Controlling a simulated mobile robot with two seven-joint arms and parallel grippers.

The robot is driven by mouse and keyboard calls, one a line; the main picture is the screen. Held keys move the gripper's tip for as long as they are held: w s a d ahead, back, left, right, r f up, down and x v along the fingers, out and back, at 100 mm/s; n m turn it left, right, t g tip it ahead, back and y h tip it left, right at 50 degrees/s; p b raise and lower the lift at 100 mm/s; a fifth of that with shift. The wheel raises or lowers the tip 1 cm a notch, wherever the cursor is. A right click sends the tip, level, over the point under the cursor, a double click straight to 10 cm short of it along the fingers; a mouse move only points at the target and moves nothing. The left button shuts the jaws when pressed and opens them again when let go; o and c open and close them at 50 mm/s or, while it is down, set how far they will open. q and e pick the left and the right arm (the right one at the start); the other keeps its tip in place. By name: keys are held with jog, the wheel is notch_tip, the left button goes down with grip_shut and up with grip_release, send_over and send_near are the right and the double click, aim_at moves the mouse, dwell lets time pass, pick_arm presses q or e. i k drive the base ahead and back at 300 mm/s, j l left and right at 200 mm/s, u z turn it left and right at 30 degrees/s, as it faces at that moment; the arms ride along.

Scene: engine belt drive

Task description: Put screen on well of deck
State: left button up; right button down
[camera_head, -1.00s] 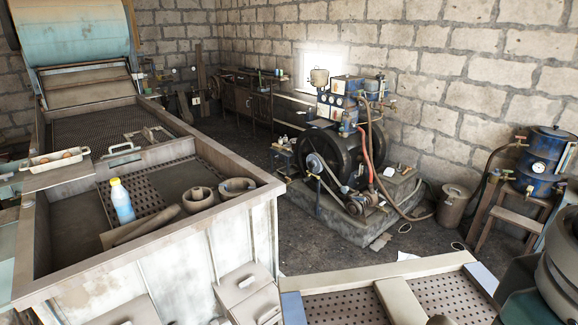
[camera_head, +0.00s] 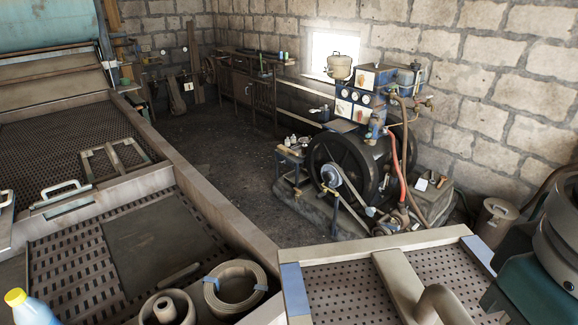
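I cannot tell for sure which piece is the screen. A dark flat panel (camera_head: 160,242) lies on the perforated floor of the near left tray (camera_head: 50,265). A small barred frame (camera_head: 91,166) rests farther back, on the dark mesh bed (camera_head: 35,145). A perforated deck (camera_head: 335,292) with a raised rim is at the lower right, cut off by the picture's bottom edge. A beige plate (camera_head: 398,283) crosses it between two perforated areas. I cannot tell which area is the well. Neither gripper is in view.
A coil ring (camera_head: 235,287), a smaller ring (camera_head: 168,307) and a yellow-capped bottle (camera_head: 30,308) are in the near left tray. An engine with a belt and flywheel (camera_head: 345,165) stands beyond the deck. Open floor (camera_head: 205,145) lies left of it. A can (camera_head: 495,220) stands at right.

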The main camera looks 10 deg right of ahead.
aim_at(157, 238)
jog(key=i, duration=1.9)
jog(key=i+u, duration=0.1)
jog(key=i, duration=0.8)
jog(key=i+l+u, duration=0.1)
jog(key=i, duration=0.75)
jog(key=i+l+u, duration=0.1)
jog(key=u, duration=4.85)
